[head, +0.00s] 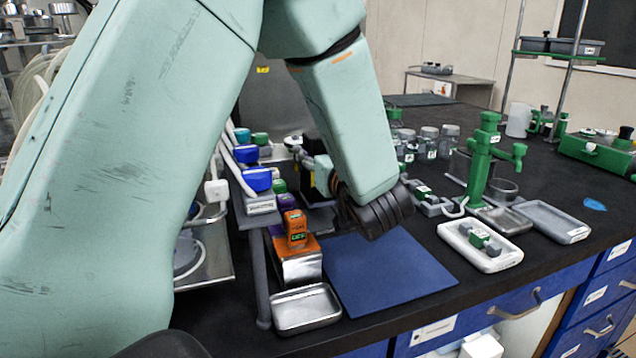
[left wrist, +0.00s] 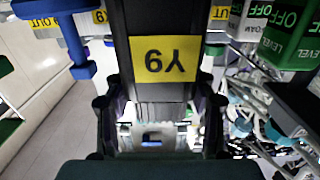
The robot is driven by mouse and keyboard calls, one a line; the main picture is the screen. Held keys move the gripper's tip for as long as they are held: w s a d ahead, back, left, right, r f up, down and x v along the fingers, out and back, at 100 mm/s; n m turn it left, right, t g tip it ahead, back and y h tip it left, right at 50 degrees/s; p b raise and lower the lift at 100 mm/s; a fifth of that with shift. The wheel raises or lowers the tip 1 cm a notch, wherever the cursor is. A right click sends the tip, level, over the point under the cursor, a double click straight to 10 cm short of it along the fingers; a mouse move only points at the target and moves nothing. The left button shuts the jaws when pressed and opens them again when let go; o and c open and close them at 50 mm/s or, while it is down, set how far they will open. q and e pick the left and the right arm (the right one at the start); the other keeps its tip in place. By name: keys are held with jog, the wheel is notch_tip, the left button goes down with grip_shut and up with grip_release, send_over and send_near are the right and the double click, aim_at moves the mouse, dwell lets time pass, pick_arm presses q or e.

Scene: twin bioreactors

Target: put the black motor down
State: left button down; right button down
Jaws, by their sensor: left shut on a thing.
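The black motor (left wrist: 165,88) fills the upper middle of the left wrist view, a dark body with a yellow label printed upside down. My left gripper (left wrist: 160,118) is shut on it, with a dark finger on each side. In the head view the left arm reaches across from the left and bends down over the bench. Its dark wrist is above the back edge of the blue mat (head: 390,278). The gripper there is mostly hidden behind the forearm, and I cannot make out the motor clearly. My right gripper is not in view.
An empty metal tray (head: 304,327) lies left of the mat, with an orange-topped box (head: 298,252) behind it. Blue-capped items stand in a rack at left. A green stand (head: 483,165), a white tray (head: 481,264) and a grey tray (head: 553,220) are at right. The mat looks clear.

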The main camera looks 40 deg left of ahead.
pick_arm(q)
jog(key=shift+s+f, duration=0.15)
jog(key=shift+f, duration=0.05)
notch_tip(320, 180, down, 3)
jog(key=shift+b, duration=0.8)
jog(key=shift+f, duration=0.3)
jog(key=shift+r, duration=0.2)
jog(key=shift+c, duration=2.2)
grip_release()
jog(key=shift+f, duration=0.25)
jog(key=shift+r, duration=0.15)
